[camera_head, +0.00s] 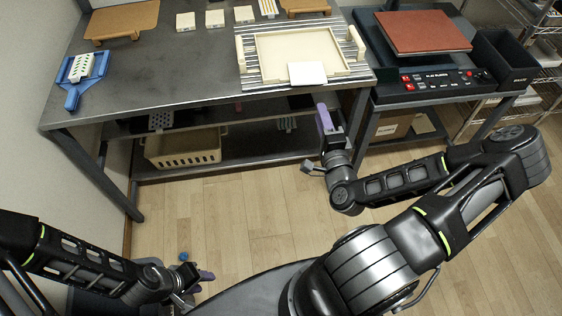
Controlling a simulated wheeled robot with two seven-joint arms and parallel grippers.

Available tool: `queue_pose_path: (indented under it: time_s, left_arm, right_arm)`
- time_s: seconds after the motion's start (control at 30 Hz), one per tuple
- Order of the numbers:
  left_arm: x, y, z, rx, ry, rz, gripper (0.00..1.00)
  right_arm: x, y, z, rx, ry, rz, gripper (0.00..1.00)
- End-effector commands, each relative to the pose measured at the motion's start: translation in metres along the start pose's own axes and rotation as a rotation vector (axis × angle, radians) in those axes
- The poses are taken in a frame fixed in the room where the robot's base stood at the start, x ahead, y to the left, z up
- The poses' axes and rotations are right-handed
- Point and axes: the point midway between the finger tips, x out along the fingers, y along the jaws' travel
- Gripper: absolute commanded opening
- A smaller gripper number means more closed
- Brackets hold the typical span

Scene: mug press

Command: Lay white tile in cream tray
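The cream tray (262,52) lies on a slatted rack on the steel table. A plain white tile (307,73) is at the tray's front edge, right of its middle, and covers part of the front rim. I cannot tell whether it rests on the rim or inside it. My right gripper (328,119), with purple finger pads, is in front of the table's front edge, below and apart from the tile. My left gripper (196,275) is low over the floor at bottom left, far from the tray. The finger gaps of both grippers are unclear.
Several small pale blocks (215,18) and a cork board (123,20) are at the back of the table. A blue holder (82,76) is at the left. A press with a red plate (423,32) stands at the right. The table's front left is clear.

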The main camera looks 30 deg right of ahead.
Motion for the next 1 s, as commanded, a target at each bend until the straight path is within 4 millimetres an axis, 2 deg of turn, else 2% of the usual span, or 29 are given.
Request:
queue_pose_path:
  time_s: [0.07, 0.17, 0.27, 0.37, 0.4, 0.47, 0.5, 0.57, 0.6, 0.63, 0.7, 0.8, 0.9, 1.0]
  left_arm:
    - [0.000, 0.000, 0.000, 0.000, 0.000, 0.000, 0.36]
    - [0.000, 0.000, 0.000, 0.000, 0.000, 0.000, 0.36]
    - [0.000, 0.000, 0.000, 0.000, 0.000, 0.000, 0.36]
    - [0.000, 0.000, 0.000, 0.000, 0.000, 0.000, 0.36]
    - [0.000, 0.000, 0.000, 0.000, 0.000, 0.000, 0.36]
    - [0.000, 0.000, 0.000, 0.000, 0.000, 0.000, 0.36]
    - [0.000, 0.000, 0.000, 0.000, 0.000, 0.000, 0.36]
    - [0.000, 0.000, 0.000, 0.000, 0.000, 0.000, 0.36]
    - [0.000, 0.000, 0.000, 0.000, 0.000, 0.000, 0.36]
    - [0.000, 0.000, 0.000, 0.000, 0.000, 0.000, 0.36]
    - [0.000, 0.000, 0.000, 0.000, 0.000, 0.000, 0.36]
    - [0.000, 0.000, 0.000, 0.000, 0.000, 0.000, 0.36]
    - [0.000, 0.000, 0.000, 0.000, 0.000, 0.000, 0.36]
    - [0.000, 0.000, 0.000, 0.000, 0.000, 0.000, 0.36]
  right_arm:
    - [0.000, 0.001, 0.002, -0.002, -0.005, 0.004, 0.28]
    - [0.001, 0.009, 0.017, -0.016, -0.042, 0.035, 0.28]
    - [-0.001, 0.030, 0.051, -0.056, -0.134, 0.110, 0.28]
    - [-0.012, 0.063, 0.106, -0.136, -0.293, 0.229, 0.28]
    - [-0.022, 0.079, 0.131, -0.181, -0.374, 0.285, 0.28]
    - [-0.043, 0.105, 0.168, -0.262, -0.511, 0.374, 0.28]
    - [-0.061, 0.123, 0.192, -0.326, -0.611, 0.432, 0.28]
    - [-0.094, 0.148, 0.222, -0.430, -0.764, 0.517, 0.28]
    - [-0.117, 0.164, 0.237, -0.503, -0.866, 0.570, 0.28]
    - [-0.135, 0.174, 0.245, -0.559, -0.942, 0.606, 0.28]
    - [-0.175, 0.195, 0.256, -0.686, -1.104, 0.682, 0.28]
    - [-0.220, 0.213, 0.257, -0.843, -1.291, 0.764, 0.28]
    - [-0.249, 0.222, 0.251, -0.954, -1.419, 0.819, 0.28]
    - [-0.264, 0.225, 0.245, -1.017, -1.489, 0.849, 0.28]
